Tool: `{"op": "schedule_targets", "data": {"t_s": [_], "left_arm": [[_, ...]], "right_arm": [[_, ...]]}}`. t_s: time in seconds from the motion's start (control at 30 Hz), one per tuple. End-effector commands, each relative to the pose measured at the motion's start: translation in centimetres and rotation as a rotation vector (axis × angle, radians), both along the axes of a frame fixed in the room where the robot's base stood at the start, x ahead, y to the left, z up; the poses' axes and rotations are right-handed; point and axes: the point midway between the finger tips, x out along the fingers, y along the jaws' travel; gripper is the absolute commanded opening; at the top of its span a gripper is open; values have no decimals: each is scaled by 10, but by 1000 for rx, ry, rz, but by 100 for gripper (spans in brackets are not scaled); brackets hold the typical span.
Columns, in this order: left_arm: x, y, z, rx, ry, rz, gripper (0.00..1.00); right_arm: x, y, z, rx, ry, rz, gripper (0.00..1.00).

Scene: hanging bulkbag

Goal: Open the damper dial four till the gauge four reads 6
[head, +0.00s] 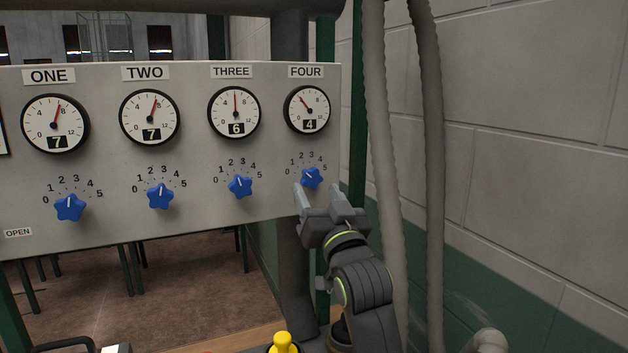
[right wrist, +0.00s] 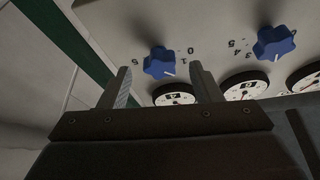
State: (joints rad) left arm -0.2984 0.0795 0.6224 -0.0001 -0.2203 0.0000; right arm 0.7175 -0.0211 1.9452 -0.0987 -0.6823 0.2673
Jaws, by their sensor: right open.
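Dial four (head: 312,178) is a blue star-shaped knob at the panel's right end; its white mark points up and left, near 1. Gauge four (head: 306,109) above it shows 4 in its window. My right gripper (head: 319,191) is open just below and in front of dial four. In the right wrist view, dial four (right wrist: 159,63) appears between the two open fingers of the gripper (right wrist: 160,76), beyond their tips; I see no clear contact. My left gripper is not in view.
Dial three (head: 240,187) is left of dial four, with gauge three (head: 234,112) showing 6. Gauges one (head: 55,123) and two (head: 149,117) show 7. Grey hoses (head: 433,150) hang right of the panel before a block wall. A yellow knob (head: 283,343) stands below.

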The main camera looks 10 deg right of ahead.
Motion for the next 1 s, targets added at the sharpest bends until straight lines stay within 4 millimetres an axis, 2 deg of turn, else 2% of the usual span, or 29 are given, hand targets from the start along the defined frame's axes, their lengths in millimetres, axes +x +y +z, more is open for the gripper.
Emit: {"op": "schedule_targets", "data": {"t_s": [0.1,0.23,0.63,0.93,1.0], "left_arm": [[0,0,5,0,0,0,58],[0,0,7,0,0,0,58],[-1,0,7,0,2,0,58],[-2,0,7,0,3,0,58],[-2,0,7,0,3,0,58]], "right_arm": [[14,2,7,0,1,0,58],[23,3,10,-1,0,0,58],[27,3,11,0,0,0,57],[27,4,11,0,0,0,17],[27,4,11,0,0,0,13]]}}
